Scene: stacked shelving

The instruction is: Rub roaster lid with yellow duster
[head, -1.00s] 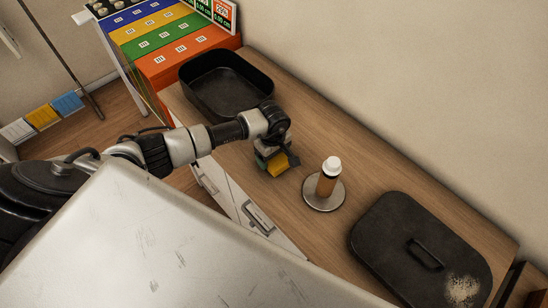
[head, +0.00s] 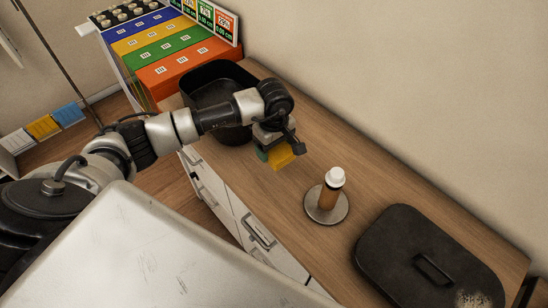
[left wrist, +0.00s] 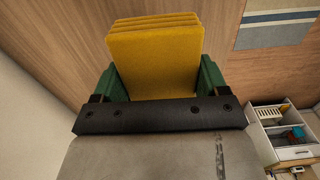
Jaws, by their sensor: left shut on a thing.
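The roaster lid (head: 400,250) is a dark, rounded rectangle with a raised handle. It lies flat at the counter's right end in the head view, a pale speckled patch (head: 472,299) on its near right corner, partly cut off by the frame edge. My left gripper (head: 274,143) is shut on the yellow duster (head: 282,158) and holds it over the counter, left of the bottle and well apart from the lid. In the left wrist view the duster (left wrist: 155,55) sits between green fingers, its layered far edge showing. My right gripper is not in view.
A brown bottle with a white cap (head: 331,187) stands on a round metal plate (head: 317,212) between duster and lid. The open black roaster (head: 240,71) stands behind my arm. Coloured bins (head: 185,62) are farther back. A wall bounds the counter's right side.

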